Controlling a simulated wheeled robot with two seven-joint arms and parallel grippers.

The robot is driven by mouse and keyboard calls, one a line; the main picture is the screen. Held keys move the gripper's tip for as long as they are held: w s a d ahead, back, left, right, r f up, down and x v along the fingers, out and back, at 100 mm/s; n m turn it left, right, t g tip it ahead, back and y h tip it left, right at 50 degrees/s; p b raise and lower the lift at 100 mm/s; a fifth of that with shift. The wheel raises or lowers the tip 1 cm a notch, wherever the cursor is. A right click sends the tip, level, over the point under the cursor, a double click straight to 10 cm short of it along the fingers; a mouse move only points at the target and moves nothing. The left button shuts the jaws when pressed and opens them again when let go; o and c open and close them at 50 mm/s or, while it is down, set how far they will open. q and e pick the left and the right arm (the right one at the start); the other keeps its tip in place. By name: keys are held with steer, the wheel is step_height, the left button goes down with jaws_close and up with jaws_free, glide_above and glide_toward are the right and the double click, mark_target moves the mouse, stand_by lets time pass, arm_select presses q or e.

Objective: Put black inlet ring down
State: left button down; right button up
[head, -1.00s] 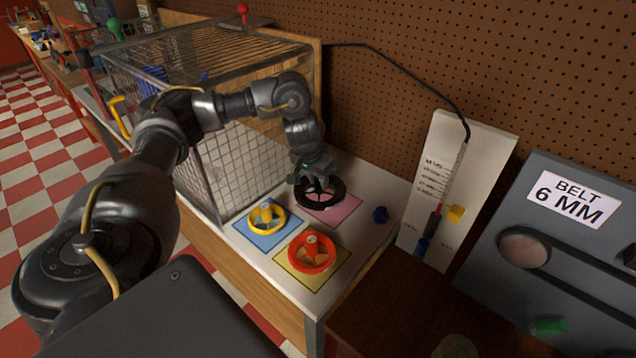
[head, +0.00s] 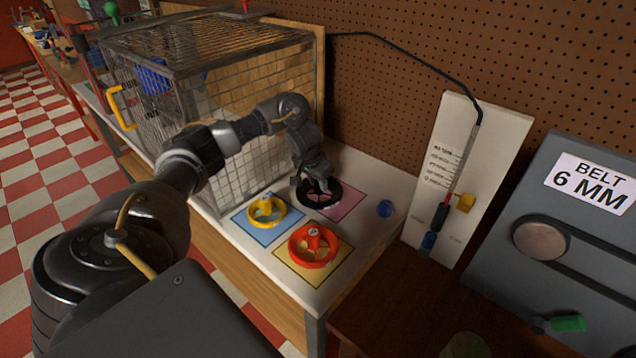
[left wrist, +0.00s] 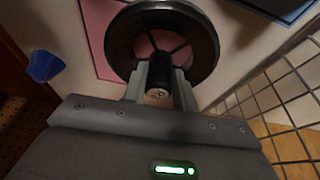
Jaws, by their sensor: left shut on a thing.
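The black inlet ring (head: 332,199) is over the pink mat (head: 350,203), level and at or very near its surface; I cannot tell if it touches. My left gripper (head: 316,180) points down at the ring. In the left wrist view, its two fingers (left wrist: 160,84) are shut on a dark upright post at the hub of the ring (left wrist: 121,45). The ring's spokes and part of the pink mat (left wrist: 97,22) show there. My right gripper is not in view.
A yellow ring (head: 264,216) sits on a blue mat and a red ring (head: 327,259) on a yellow mat, both close by. A wire cage (head: 235,165) stands left of the mats. A small blue object (head: 385,208) lies to the right.

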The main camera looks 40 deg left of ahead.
arm_select(q)
steer(key=shift+r, duration=0.15)
steer(key=shift+s, duration=0.1)
steer(key=c, duration=1.1)
jaws_free()
steer(key=shift+f, duration=0.2)
steer(key=shift+r, duration=0.1)
steer(key=p+v, duration=0.4)
steer(key=v, duration=0.8)
steer(key=shift+p, duration=0.3)
steer(key=shift+r, duration=0.1)
